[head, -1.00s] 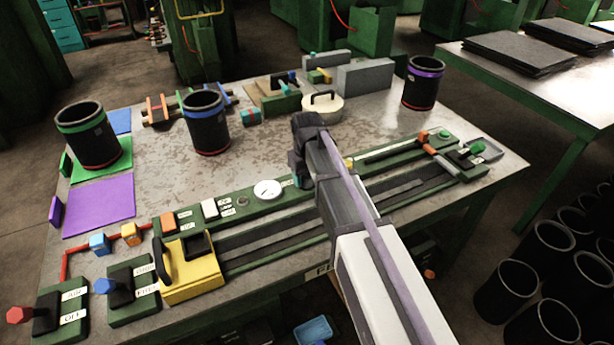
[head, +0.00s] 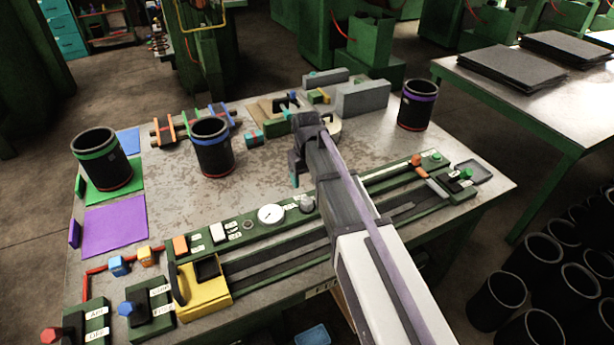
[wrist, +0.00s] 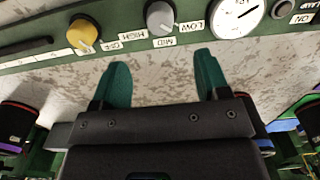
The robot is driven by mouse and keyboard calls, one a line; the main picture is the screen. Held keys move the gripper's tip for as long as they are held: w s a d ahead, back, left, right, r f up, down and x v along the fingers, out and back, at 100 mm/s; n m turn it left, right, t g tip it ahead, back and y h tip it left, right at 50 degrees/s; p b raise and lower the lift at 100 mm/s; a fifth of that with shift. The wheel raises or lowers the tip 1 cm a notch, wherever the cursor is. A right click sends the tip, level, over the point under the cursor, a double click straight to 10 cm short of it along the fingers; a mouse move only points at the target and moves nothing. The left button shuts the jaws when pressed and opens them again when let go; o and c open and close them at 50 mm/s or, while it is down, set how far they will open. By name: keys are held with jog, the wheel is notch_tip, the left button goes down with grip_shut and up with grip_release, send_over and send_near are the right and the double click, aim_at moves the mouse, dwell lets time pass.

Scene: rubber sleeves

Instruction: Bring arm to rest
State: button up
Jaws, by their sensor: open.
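My gripper shows in the wrist view (wrist: 161,85) with its two teal fingers spread apart and nothing between them. In the head view my gripper (head: 294,180) hangs over the middle of the metal table, just behind the green control panel. A black sleeve with a green band (head: 103,165) stands on the green mat at the left. A black sleeve with a blue band (head: 212,152) stands on bare table left of my arm. A black sleeve with a purple band (head: 416,108) stands at the far right corner. My gripper touches none of them.
The control panel (head: 240,232) with a white gauge (head: 271,214) runs along the front edge. A yellow block (head: 205,287) and levers stand at front left. Grey blocks (head: 362,99) and small fixtures stand at the back. The purple mat (head: 115,224) is bare.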

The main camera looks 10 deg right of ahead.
jog(key=shift+r, duration=0.15)
jog(key=s+d+m, duration=0.1)
jog(key=s+d, duration=0.1)
jog(key=s, duration=0.8)
jog(key=s+d+m, duration=0.1)
jog(key=s+m, duration=0.1)
jog(key=s, duration=0.8)
jog(key=shift+d, duration=0.35)
jog(key=shift+c, duration=0.3)
